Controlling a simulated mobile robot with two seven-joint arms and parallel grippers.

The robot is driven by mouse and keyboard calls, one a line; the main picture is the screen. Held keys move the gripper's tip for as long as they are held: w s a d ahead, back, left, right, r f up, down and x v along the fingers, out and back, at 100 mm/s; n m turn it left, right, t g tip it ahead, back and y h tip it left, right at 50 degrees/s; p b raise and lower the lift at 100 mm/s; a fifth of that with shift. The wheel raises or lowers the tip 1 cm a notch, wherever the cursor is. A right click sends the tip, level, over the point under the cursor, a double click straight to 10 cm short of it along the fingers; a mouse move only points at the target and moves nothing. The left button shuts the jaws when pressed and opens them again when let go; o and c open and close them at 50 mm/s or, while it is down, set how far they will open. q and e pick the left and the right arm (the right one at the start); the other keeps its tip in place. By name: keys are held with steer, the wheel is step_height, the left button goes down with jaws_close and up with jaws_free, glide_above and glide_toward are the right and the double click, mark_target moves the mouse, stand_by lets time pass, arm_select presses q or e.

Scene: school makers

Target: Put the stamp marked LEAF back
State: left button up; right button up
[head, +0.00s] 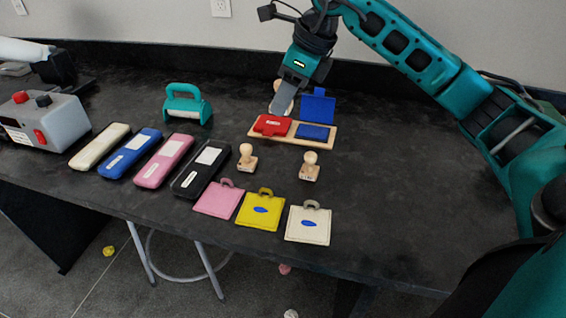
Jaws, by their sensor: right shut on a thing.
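My right gripper (281,112) is at the back of the wooden tray (261,137), pointing down. It is shut on a wooden stamp (284,88), which it partly hides; I cannot tell whether the stamp touches the tray or table. Two wooden stamps with round knobs stand upright in front of the tray, one on the left (247,160) and one on the right (310,169). Their marks are too small to read. The tray holds a closed red ink pad (272,125) and a blue ink pad (312,132) with its lid (318,106) raised.
A pink tag (218,200), a yellow tag (260,211) and a white tag (308,225) lie near the front edge; the last two bear blue prints. Several long cases (163,162), a teal handled tool (187,105) and a grey machine (48,121) are left. The right side is clear.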

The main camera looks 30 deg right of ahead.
steer(key=b, duration=0.2)
glide_above(278, 169)
steer(key=s+d, duration=0.1)
steer(key=f, duration=1)
steer(key=shift+s+f, duration=0.1)
steer(key=shift+s, duration=0.1)
steer(key=shift+f, duration=2.5)
steer(key=shift+f+b, duration=0.2)
steer(key=shift+b, duration=0.1)
steer(key=o, duration=1)
steer(key=shift+o, duration=0.2)
steer(key=shift+r, duration=0.1)
